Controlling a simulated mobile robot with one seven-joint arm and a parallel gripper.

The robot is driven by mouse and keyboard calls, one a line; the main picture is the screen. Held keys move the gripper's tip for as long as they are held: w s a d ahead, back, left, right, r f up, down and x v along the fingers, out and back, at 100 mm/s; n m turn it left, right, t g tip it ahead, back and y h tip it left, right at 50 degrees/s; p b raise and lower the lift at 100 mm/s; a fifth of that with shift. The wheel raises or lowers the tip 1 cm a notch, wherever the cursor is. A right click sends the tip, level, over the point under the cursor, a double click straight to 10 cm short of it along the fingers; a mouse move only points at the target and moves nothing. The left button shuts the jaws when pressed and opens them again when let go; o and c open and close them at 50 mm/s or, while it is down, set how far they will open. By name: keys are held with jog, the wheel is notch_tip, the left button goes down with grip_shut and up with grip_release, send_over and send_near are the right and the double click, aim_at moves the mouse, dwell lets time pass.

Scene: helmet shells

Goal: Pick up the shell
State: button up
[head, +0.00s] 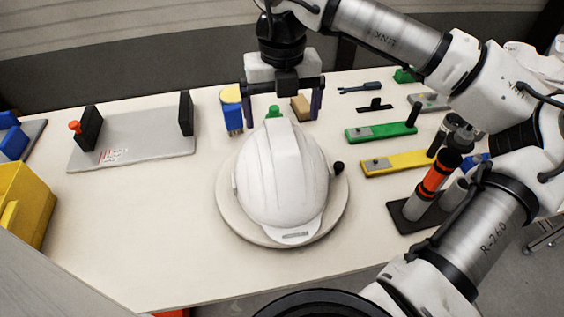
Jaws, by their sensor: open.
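The white helmet shell (281,178) sits dome up on a round pale plate (227,208) in the middle of the table, its brim towards the front. My gripper (283,117) is open and points down, above and behind the shell's rear end, with its two dark fingers spread wide apart. Nothing shows held between the fingers. Whether the fingers are level with the shell's top is hard to tell from this one view.
A grey fixture plate with black uprights (140,140) stands left. Green (381,131) and yellow (398,163) bar tools and a dark holder (410,217) lie right. A yellow bin (25,205) is far left.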

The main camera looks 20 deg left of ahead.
aim_at(281, 136)
jog(key=shift+a+f+p, duration=0.1)
jog(key=shift+f+p, duration=0.85)
jog(key=shift+f, duration=1.75)
jog(key=shift+s, duration=0.15)
grip_shut()
jog(key=shift+r, duration=0.4)
notch_tip(281, 136, up, 19)
jog(key=b, duration=0.2)
jog(key=shift+w+r+b, duration=0.2)
jog(key=shift+b, duration=0.15)
